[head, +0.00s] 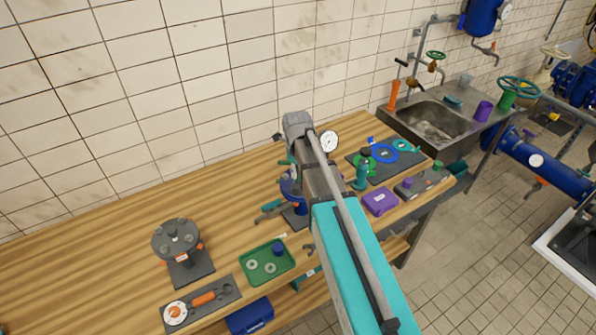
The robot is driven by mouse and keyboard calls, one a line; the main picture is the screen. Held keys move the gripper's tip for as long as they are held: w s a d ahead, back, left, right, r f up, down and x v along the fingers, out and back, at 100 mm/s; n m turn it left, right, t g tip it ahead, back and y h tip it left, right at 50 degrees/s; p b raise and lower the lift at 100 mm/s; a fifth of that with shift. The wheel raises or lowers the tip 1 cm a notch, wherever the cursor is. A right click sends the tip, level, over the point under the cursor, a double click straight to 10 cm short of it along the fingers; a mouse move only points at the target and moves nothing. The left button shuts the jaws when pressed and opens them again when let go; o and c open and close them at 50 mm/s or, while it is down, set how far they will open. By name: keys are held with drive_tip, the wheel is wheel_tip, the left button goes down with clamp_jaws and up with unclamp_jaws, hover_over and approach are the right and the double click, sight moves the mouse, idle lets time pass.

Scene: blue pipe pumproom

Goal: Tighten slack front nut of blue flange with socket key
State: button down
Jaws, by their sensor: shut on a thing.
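The blue flange (291,187) stands on the wooden bench near the middle, largely covered by my forearm. Only its left side and part of its blue body and dark base plate show. Its front nut cannot be made out. My arm reaches in from the bottom right and bends at the top, left of a white dial gauge (329,141). My gripper and its fingertips are hidden behind the arm. The socket key cannot be made out. A small teal and dark piece with an orange spot (269,208) shows left of the flange; I cannot tell what it is.
A grey flange (176,236) with orange nuts stands at left. In front are a tool board (226,293), a green tray (249,278) and a blue box (250,316). Right are a purple box (380,202), a dark mat (410,155) and a sink (435,122). The left bench is clear.

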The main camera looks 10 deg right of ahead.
drive_tip(key=shift+a+r, duration=0.1)
drive_tip(key=shift+r, duration=0.1)
drive_tip(key=shift+r+p, duration=1.55)
drive_tip(key=shift+p, duration=0.1)
drive_tip(key=shift+f, duration=0.1)
